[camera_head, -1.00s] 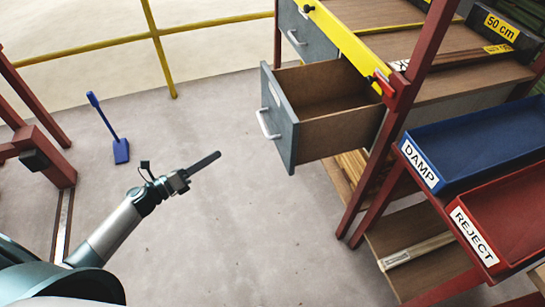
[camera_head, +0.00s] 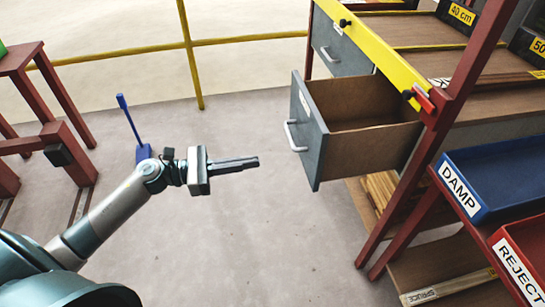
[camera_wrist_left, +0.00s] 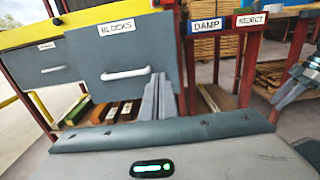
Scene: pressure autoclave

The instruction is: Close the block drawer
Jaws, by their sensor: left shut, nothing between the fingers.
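The block drawer (camera_head: 315,141) is pulled well out of the rack in the head view. It has a grey front with a white bar handle (camera_head: 292,136), and its brown inside looks empty where I can see it. In the left wrist view, its grey front (camera_wrist_left: 118,52) carries a BLOCKS label and the handle (camera_wrist_left: 126,73). My left gripper (camera_head: 256,161) is shut and empty. It points right, toward the drawer front, with a gap to the handle. Its fingers (camera_wrist_left: 155,97) also show in the left wrist view.
A second grey drawer (camera_head: 338,46) beyond is shut. A yellow rail (camera_head: 375,47) runs above the drawers. Blue DAMP (camera_head: 500,175) and red REJECT (camera_head: 525,255) trays sit at the right on a red frame. A blue broom-like tool (camera_head: 130,128) stands at the left. The floor before the drawer is clear.

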